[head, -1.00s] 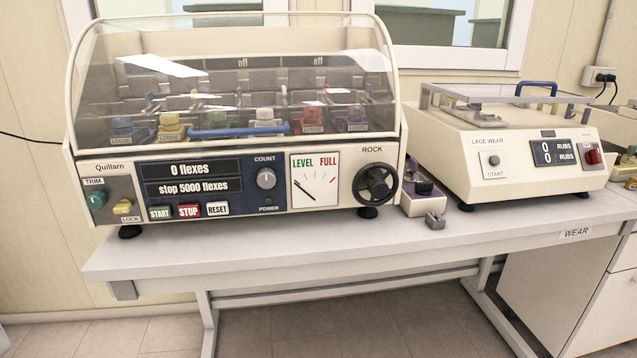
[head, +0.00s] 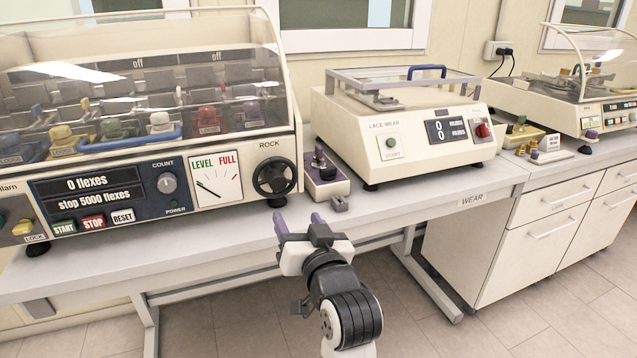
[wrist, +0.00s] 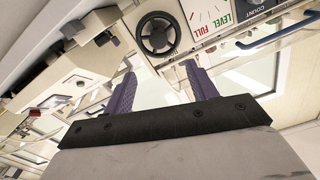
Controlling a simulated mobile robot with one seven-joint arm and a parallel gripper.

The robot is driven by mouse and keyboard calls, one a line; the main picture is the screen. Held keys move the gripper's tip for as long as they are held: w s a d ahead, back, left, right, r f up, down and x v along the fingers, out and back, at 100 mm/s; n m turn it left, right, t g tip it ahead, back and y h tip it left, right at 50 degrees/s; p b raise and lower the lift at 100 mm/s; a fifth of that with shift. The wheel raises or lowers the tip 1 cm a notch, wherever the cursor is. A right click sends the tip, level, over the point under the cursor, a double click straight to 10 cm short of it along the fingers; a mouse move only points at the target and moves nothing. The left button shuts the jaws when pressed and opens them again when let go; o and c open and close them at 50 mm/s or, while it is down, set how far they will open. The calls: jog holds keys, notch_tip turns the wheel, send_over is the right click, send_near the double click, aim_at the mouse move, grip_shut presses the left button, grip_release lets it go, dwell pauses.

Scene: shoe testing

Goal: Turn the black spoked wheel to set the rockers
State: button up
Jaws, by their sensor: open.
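The black spoked wheel (head: 275,178) sits at the right end of the cream flexing machine's (head: 230,141) front panel, under the label ROCK. In the wrist view the wheel (wrist: 157,35) is beyond and between my finger tips, apart from them. My gripper (head: 299,222) is open and empty, with purple fingers, in front of the table edge and below the wheel. The rockers lie behind the clear hood, partly hidden by glare.
The lace wear machine (head: 400,130) is farther right. The table's front strip (head: 200,236) is clear.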

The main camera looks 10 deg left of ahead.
aim_at(279, 185)
jog(key=p+x, duration=0.1)
jog(key=x, duration=0.6)
jog(key=p+x, duration=0.1)
jog(key=x, duration=0.5)
jog(key=shift+w+a+f, duration=0.15)
jog(key=shift+w+f, duration=0.1)
jog(key=shift+w, duration=0.15)
jog(key=shift+c, duration=0.5)
jog(key=c, duration=0.9)
